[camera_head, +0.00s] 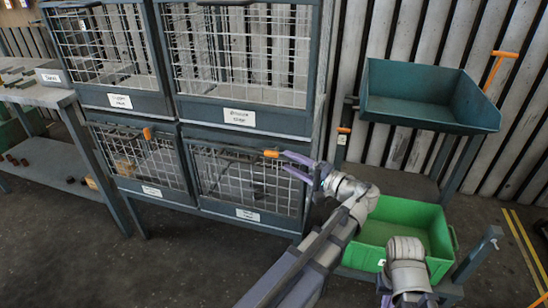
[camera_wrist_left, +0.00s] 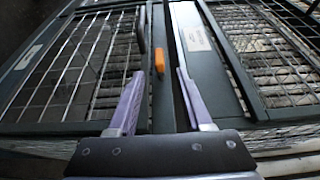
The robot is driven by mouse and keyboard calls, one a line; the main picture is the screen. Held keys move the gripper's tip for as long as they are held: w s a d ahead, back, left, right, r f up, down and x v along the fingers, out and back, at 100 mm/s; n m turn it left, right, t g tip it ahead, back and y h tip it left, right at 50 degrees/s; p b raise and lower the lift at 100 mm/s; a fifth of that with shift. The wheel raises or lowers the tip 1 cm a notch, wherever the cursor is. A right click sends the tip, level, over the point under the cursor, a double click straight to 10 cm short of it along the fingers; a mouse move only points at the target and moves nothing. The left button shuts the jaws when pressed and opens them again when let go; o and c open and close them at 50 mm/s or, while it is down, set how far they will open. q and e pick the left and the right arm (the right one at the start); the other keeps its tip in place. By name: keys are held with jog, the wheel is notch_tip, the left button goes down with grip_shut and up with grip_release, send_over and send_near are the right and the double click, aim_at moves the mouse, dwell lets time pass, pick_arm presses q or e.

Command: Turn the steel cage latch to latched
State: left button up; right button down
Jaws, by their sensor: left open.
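The steel cage is a stack of mesh-fronted compartments in dark grey-green frames. An orange latch handle (camera_head: 271,154) sits at the top edge of the lower right mesh door (camera_head: 240,185), lying roughly level in the head view. It also shows in the left wrist view (camera_wrist_left: 158,57), just beyond and between the fingertips, not gripped. My left gripper (camera_head: 286,162) is open, its purple fingers pointing at the handle from the right. A second orange handle (camera_head: 147,133) is on the lower left door. My right gripper (camera_head: 384,284) shows only in part at the bottom; its jaws are unclear.
A green bin (camera_head: 448,262) and a teal tray (camera_head: 430,122) stand right of the cage. A bench (camera_head: 45,97) with small parts is at the left. The floor in front of the cage is clear. An orange-handled tool (camera_head: 497,65) stands behind the tray.

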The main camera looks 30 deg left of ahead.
aim_at(274, 152)
pick_arm(q)
jog(key=a, duration=0.4)
jog(key=w+a, duration=0.1)
jog(key=a, duration=0.1)
jog(key=shift+a, duration=0.4)
grip_shut()
